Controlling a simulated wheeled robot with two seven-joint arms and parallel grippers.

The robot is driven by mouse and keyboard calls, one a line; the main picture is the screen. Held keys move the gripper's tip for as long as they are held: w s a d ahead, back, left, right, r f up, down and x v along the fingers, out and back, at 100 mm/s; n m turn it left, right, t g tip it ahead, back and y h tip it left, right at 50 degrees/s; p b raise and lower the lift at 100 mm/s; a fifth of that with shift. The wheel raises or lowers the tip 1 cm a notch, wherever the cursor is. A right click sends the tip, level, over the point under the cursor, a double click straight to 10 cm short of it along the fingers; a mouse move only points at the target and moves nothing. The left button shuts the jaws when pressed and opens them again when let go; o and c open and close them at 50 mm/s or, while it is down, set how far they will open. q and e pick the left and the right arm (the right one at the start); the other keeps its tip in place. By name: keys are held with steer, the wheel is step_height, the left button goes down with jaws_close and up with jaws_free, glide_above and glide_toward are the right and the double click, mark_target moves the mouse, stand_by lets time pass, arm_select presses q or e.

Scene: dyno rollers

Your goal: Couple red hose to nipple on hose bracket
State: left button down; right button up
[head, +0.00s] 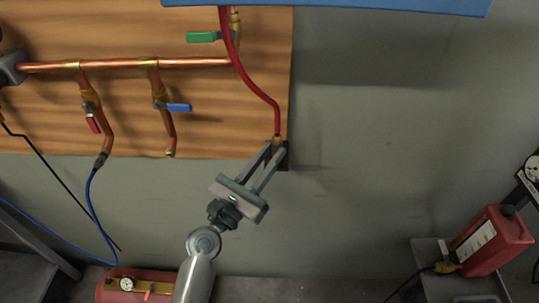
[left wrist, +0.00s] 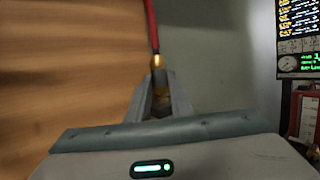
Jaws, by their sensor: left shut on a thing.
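A red hose (head: 243,72) hangs down from the upper edge of the wooden board and ends in a brass fitting (head: 277,138) at the board's lower right corner. My left gripper (head: 275,148) is at this end, its two fingers shut on the hose's brass end. The left wrist view shows the red hose (left wrist: 151,25) coming down to the brass end (left wrist: 158,62) between the fingers. A dark bracket (head: 284,157) shows behind the fingertips. The nipple is hidden by the fingers, so I cannot tell whether the hose end is on it. My right gripper is not in view.
A blue panel (head: 330,5) crosses the top. A red canister (head: 492,241) stands at right. The grey wall right of the board is clear.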

arm_select(q)
steer(key=shift+f+b, duration=0.3)
steer(key=shift+f, duration=0.05)
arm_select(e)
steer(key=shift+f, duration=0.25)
arm_select(q)
steer(key=c, duration=1.5)
jaws_free()
steer(key=shift+s+a+f, duration=0.2)
steer(key=shift+s, duration=0.15)
arm_select(e)
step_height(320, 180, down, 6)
steer(key=b, duration=0.6)
arm_select(q)
steer(key=b+v, duration=0.1)
steer(key=v, duration=1.5)
steer(key=shift+s+a, duration=0.25)
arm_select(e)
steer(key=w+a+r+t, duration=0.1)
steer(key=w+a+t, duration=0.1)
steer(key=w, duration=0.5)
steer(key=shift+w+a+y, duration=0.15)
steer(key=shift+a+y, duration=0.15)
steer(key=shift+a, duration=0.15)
